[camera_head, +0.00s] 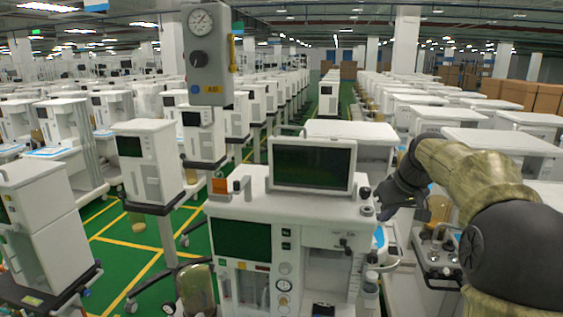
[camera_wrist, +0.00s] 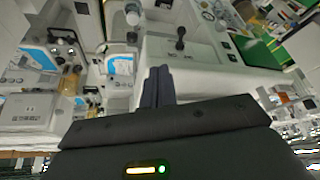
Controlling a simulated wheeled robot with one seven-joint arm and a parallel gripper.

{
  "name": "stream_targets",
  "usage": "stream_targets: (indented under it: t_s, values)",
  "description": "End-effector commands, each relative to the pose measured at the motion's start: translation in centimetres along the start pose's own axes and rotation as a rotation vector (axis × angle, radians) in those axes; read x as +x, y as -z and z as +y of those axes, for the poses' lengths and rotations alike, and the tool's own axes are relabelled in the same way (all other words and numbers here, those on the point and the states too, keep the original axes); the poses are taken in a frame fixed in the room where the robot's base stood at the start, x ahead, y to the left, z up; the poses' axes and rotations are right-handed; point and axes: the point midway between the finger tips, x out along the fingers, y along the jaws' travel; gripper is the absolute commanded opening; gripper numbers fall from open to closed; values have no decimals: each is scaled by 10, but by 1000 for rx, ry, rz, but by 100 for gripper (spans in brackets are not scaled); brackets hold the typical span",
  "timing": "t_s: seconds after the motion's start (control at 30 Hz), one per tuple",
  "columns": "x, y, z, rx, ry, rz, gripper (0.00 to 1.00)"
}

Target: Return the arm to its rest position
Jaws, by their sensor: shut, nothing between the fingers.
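My arm comes in from the right edge of the head view, with a dark shoulder joint and a tan, cloth-like covered link. My gripper (camera_head: 398,192) is the dark end of the arm, just right of the nearest anaesthesia cart (camera_head: 328,220). In the wrist view my gripper (camera_wrist: 158,86) shows its two dark fingers together with nothing between them. Carts lie beyond the fingers there. The gripper's exact clearance from the cart's right side cannot be told.
The nearest cart carries a dark monitor (camera_head: 312,165) on top. A grey box with a gauge (camera_head: 208,55) stands behind it on the left. Rows of white carts (camera_head: 490,142) fill both sides. Green floor with yellow lines (camera_head: 130,250) is open at the left. Brown boxes (camera_head: 515,93) stand far right.

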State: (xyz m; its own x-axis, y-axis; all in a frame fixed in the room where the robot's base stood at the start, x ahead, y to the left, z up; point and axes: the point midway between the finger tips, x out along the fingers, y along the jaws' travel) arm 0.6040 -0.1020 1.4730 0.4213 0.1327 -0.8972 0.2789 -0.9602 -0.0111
Motion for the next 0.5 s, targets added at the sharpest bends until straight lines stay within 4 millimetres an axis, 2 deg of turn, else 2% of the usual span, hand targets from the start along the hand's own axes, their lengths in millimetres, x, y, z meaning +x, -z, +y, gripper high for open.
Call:
stream_targets:
  t_s: [0.27,0.37,0.5]
  values:
    - [41,-37,-31,46,-16,-51,0]
    - [62,-61,-46,74,-27,-77,0]
    - [93,-107,-70,121,-51,-116,0]
